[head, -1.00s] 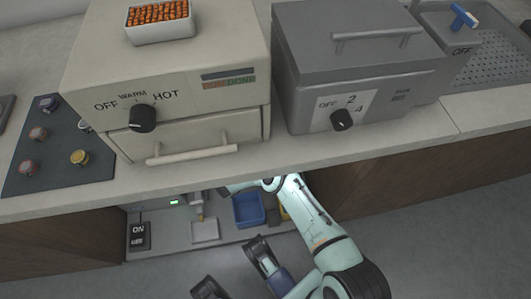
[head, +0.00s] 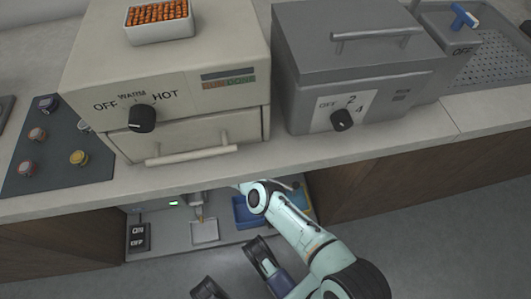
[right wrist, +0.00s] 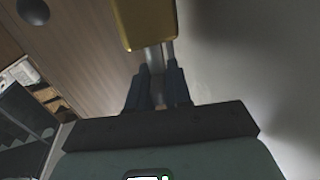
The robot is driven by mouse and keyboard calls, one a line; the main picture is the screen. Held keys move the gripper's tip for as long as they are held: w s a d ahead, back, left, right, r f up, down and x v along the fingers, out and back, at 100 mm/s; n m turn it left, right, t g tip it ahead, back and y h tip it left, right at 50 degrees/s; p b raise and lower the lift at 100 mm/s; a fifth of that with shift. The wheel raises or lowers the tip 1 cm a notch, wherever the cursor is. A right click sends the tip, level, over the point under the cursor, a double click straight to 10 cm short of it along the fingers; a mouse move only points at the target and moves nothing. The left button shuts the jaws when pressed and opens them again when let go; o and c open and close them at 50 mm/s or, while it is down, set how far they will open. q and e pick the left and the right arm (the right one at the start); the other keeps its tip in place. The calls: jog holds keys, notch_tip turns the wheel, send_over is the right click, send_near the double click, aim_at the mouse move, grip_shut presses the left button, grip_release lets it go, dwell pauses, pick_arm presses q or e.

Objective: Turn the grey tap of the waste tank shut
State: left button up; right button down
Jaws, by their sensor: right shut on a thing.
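In the right wrist view the two dark fingers of my right gripper (right wrist: 158,88) are closed around a narrow grey piece (right wrist: 153,58), which looks like the tap's handle. A yellow block (right wrist: 147,24) sits just beyond the fingertips, in line with the grey piece; I cannot tell whether it is part of the tank. In the head view my right arm reaches under the counter, and its links hide the gripper and the tap. The waste tank cannot be clearly made out.
The counter's front edge (head: 300,160) overhangs the low shelf. On that shelf are an ON/OFF switch (head: 138,236), a pale square plate (head: 204,232) and a blue bin (head: 243,214), partly hidden by my arm. A beige oven (head: 185,65) and a grey lidded bath (head: 355,60) stand above.

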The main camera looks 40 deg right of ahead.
jog(key=shift+f, duration=0.1)
jog(key=c, duration=1.2)
grip_release()
jog(key=shift+o, duration=0.2)
pick_arm(q)
jog(key=shift+a, duration=0.1)
